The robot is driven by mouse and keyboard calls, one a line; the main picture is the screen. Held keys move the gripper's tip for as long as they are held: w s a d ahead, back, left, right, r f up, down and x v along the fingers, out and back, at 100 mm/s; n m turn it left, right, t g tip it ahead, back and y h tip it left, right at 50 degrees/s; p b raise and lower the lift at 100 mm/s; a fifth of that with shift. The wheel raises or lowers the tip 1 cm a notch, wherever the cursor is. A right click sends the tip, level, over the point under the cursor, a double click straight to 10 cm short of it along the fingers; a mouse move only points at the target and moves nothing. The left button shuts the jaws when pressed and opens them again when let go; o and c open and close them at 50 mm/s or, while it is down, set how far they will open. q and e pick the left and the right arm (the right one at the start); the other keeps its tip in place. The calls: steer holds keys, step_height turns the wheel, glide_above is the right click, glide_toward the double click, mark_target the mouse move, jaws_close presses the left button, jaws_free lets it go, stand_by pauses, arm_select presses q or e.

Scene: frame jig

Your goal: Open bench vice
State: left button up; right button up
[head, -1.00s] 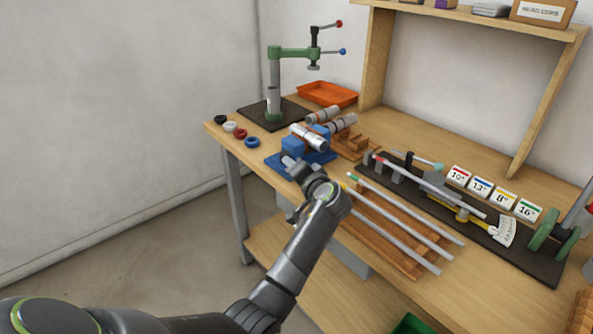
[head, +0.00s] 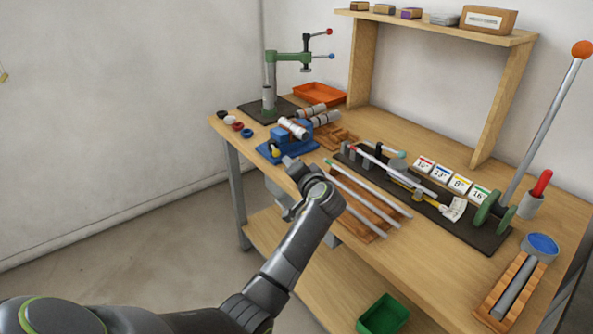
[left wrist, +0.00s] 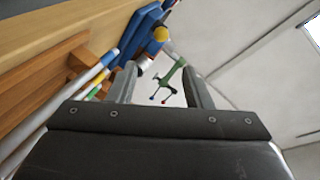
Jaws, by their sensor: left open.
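The blue bench vice (head: 272,149) stands near the left front edge of the bench, with a silver cylinder (head: 294,128) in its upper part. A yellow knob (head: 276,153) shows on its near side. In the left wrist view the blue vice (left wrist: 133,38) and the yellow knob (left wrist: 161,34) lie beyond the fingers. My right gripper is not in view.
Several rods lie on a wooden rack (head: 365,212) right of my gripper. A green press (head: 268,97) and small coloured rings (head: 247,133) stand behind and left of the vice. A dark measuring jig (head: 430,205) fills the right. Floor left of the bench is clear.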

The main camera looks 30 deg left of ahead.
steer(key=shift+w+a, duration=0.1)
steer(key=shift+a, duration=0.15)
